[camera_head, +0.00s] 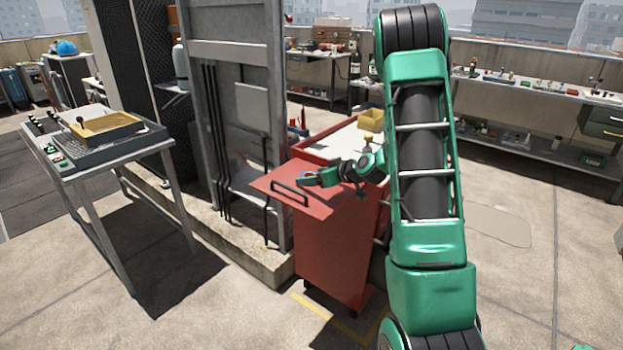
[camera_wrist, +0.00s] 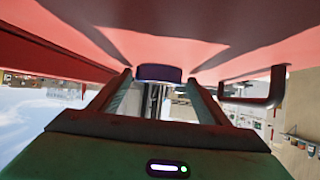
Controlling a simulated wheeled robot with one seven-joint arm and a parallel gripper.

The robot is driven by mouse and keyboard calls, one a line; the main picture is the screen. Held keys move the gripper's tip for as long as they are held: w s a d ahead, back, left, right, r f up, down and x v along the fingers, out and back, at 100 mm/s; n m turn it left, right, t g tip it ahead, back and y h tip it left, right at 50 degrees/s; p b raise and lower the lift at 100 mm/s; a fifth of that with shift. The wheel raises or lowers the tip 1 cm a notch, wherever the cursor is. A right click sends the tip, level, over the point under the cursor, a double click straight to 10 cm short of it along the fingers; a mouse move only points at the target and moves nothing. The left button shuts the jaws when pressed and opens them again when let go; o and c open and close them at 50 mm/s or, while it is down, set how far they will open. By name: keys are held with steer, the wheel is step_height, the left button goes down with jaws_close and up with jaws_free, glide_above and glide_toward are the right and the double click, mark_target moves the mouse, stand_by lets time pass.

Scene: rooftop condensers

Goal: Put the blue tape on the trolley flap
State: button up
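The trolley flap (camera_head: 320,203) is a red panel with a dark handle, level at the left side of the red trolley (camera_head: 333,252). It also fills the top of the wrist view (camera_wrist: 225,25). The blue tape (camera_wrist: 158,73) shows as a dark blue-purple roll resting against the flap's surface, between my finger ends. In the head view only a bit of blue (camera_head: 306,174) shows by the fingers. My gripper (camera_head: 308,178) is low over the flap. In the wrist view its fingers stand on both sides of the tape, with a narrow gap at each side.
The trolley's white top (camera_head: 340,138) carries a yellow bin (camera_head: 371,119). A grey metal frame (camera_head: 240,100) stands just left of the trolley. A table with a tray (camera_head: 110,150) is at the left. A long bench (camera_head: 540,90) runs along the right wall. Open floor lies in front.

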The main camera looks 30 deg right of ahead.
steer(key=shift+r, duration=0.15)
steer(key=v, duration=1.2)
steer(key=shift+a, duration=0.15)
steer(key=s+a+g, duration=0.1)
steer(key=a, duration=0.1)
steer(key=s+a+g, duration=0.1)
steer(key=s+a, duration=0.1)
steer(key=shift+s, duration=0.1)
steer(key=s+a+r+m+g, duration=0.1)
steer(key=s+a+m+g, duration=0.1)
steer(key=s, duration=0.8)
steer(key=s+a+r+m+g+h, duration=0.1)
steer(key=s+a+m+g, duration=0.1)
steer(key=s, duration=0.9)
steer(key=s+a+r+m+g+h, duration=0.1)
steer(key=s+m+g, duration=0.3)
steer(key=s, duration=0.6)
steer(key=shift+s+a+m+g, duration=0.3)
steer(key=shift+a+g, duration=0.6)
steer(key=shift+g, duration=0.2)
steer(key=shift+w, duration=0.1)
